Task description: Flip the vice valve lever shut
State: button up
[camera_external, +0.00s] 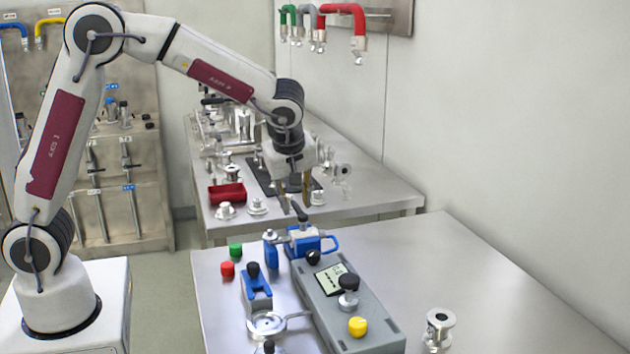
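A blue vice (318,244) sits at the back of the near table. It holds a small metal valve (303,232) between its jaws. The valve has a dark lever (300,215) on top; its exact angle is too small to tell. My gripper (296,198) points down just above the lever, with its two fingers apart and nothing seen between them. Whether a fingertip touches the lever cannot be told from this view.
A grey box (345,310) with a display and knobs stands beside the vice. A blue clamp (257,285), a metal clamp ring (268,323), green (236,249) and red (228,269) caps are left of it. A metal fitting (438,330) stands right.

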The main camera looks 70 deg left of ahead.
jog(key=shift+w+m, duration=0.15)
jog(key=shift+m, duration=0.25)
